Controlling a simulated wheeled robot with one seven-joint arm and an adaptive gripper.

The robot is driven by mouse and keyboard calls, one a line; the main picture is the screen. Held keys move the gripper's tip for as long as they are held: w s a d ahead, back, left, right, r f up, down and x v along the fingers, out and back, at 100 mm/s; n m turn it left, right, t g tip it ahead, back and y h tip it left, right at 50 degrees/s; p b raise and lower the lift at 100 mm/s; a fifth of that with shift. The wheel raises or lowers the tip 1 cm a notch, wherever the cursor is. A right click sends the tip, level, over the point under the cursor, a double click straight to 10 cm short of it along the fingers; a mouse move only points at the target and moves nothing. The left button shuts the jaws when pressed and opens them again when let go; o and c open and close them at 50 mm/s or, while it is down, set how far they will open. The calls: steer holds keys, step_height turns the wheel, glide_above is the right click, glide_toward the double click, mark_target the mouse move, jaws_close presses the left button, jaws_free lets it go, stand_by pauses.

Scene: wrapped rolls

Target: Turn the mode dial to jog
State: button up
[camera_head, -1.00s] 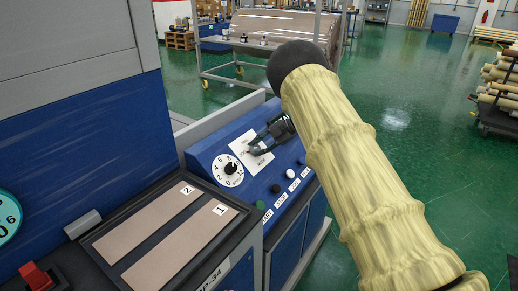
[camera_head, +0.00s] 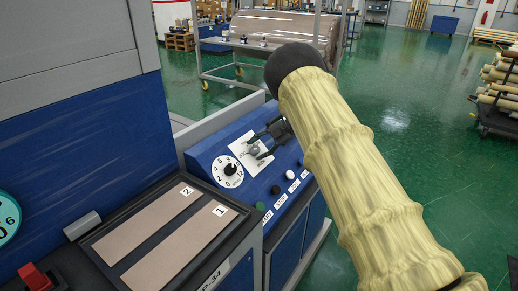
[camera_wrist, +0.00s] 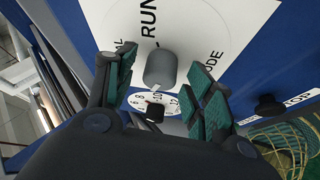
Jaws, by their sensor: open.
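The mode dial (camera_head: 254,150) is a grey knob on a white label plate (camera_head: 241,147) on the blue sloped console. In the wrist view the grey knob (camera_wrist: 160,69) stands on the plate, with "RUN" and "ODE" readable and other lettering cut off or hidden. A pale mark shows at the knob's lower end in that view. My gripper (camera_head: 262,144) is open, its fingers spread either side of the knob. In the wrist view my gripper (camera_wrist: 162,62) has a green-padded finger on each side, with gaps to the knob.
A numbered dial (camera_head: 228,170) with a black knob sits beside the mode plate. A row of buttons, including a white one (camera_head: 290,175), runs along the console's front. A dark-framed panel (camera_head: 150,240) with two tan strips lies at the front left.

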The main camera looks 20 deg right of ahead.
steer(key=v, duration=1.2)
steer(key=shift+f, duration=0.1)
